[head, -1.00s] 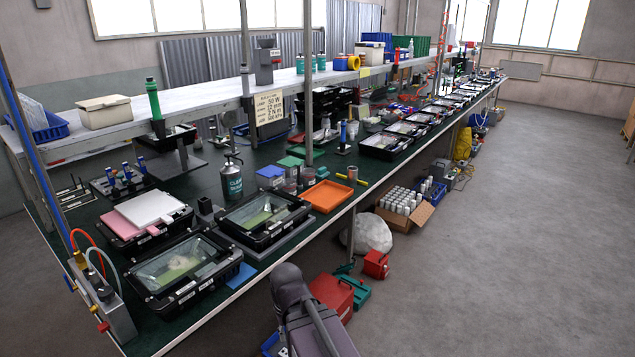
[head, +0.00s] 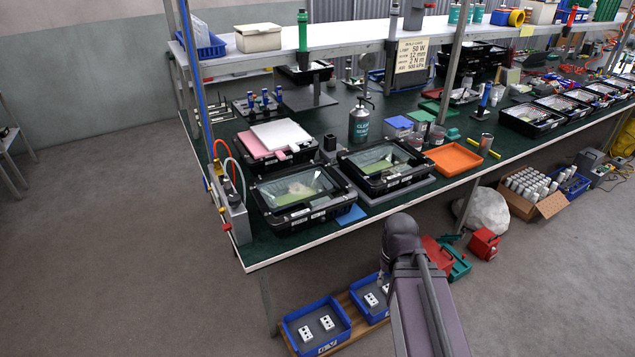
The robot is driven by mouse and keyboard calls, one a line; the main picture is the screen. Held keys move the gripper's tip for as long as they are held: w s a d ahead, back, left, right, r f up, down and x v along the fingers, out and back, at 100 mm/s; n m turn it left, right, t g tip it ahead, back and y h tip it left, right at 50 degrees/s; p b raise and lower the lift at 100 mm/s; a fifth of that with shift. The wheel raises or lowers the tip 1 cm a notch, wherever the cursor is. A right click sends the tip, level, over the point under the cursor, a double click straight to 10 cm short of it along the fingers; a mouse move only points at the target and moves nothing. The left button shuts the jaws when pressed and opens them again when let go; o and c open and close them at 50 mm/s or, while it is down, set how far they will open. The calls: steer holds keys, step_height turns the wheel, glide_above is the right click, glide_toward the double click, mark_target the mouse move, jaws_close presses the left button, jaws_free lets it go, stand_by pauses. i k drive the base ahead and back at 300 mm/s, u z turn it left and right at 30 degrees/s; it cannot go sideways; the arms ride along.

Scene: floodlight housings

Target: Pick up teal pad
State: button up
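I cannot pick out a teal pad for certain. A small teal piece (head: 453,134) lies on the green bench top, left of a brown cup and behind the orange tray; its shape is too small to tell. Green flat pads (head: 430,107) lie further back, and a stack of blue pads (head: 398,122) lies beside them. A flat blue pad (head: 351,214) lies near the front edge of the bench, by the nearest floodlight housing. My grey-purple arm rises at the bottom centre in front of the bench; my gripper is not in view.
Black floodlight housings (head: 295,190) stand along the bench (head: 205,140). An orange tray (head: 453,158) lies near the front edge. A shelf with posts spans above. Blue bins (head: 316,325), a cardboard box and red cases are under or before the bench. Floor at left is clear.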

mark_target(452, 134)
steer(key=z, duration=0.05)
steer(key=k, duration=1.35)
steer(key=z, duration=0.5)
steer(key=i, duration=0.9)
steer(key=z, duration=0.7)
steer(key=i, duration=0.8)
steer(key=z, duration=0.45)
steer(key=i, duration=0.75)
steer(key=z, duration=0.1)
